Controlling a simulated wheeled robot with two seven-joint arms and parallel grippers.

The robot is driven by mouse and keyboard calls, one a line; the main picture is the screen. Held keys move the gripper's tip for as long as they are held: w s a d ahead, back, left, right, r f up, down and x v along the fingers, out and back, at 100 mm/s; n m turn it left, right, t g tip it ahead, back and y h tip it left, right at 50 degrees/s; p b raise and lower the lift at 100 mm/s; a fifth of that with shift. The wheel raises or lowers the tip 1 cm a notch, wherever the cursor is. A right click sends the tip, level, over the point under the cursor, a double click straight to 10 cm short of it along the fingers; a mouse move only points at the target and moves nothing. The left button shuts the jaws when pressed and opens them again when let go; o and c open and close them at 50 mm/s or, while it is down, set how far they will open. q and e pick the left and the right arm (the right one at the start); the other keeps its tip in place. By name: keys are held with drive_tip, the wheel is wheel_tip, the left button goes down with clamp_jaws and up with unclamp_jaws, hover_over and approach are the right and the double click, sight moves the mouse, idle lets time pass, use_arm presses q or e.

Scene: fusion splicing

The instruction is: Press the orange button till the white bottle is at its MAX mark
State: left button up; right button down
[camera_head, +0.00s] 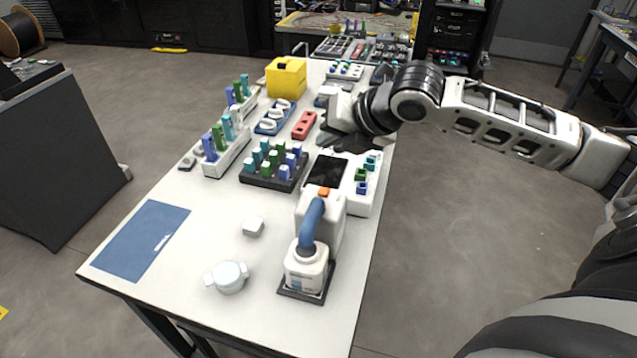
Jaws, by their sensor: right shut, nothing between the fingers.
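The orange button (323,191) sits on top of a white dispenser (330,212) near the front right of the table. A thick blue tube (312,222) runs from the dispenser down to the white bottle (305,272). The bottle stands upright on a dark base at the dispenser's front. Its MAX mark and liquid level are too small to make out. My right gripper (326,143) is shut and empty, above the table behind the dispenser and apart from the button. My left gripper is not in view.
A black screen (327,172) lies just behind the dispenser. Racks of coloured pegs (272,179), a red block (304,125) and a yellow box (286,77) stand farther back. A round white lidded item (229,277), a small white block (253,227) and a blue mat (140,240) lie left of the bottle.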

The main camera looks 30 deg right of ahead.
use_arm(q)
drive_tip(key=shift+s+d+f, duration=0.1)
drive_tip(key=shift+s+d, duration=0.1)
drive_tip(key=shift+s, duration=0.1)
use_arm(e)
drive_tip(key=shift+s+f, duration=0.1)
drive_tip(key=b, duration=0.5)
hover_over(329, 194)
wheel_tip(329, 194, down, 6)
drive_tip(key=shift+s+a+f, duration=0.1)
drive_tip(key=shift+a+f, duration=0.05)
drive_tip(key=shift+f, duration=0.1)
drive_tip(key=shift+f+b, duration=0.35)
drive_tip(key=shift+f, duration=0.75)
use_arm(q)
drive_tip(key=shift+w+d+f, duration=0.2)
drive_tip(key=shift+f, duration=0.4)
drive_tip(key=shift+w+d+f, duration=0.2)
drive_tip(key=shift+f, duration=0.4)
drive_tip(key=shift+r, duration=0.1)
use_arm(e)
drive_tip(key=shift+f, duration=0.1)
drive_tip(key=shift+f, duration=0.3)
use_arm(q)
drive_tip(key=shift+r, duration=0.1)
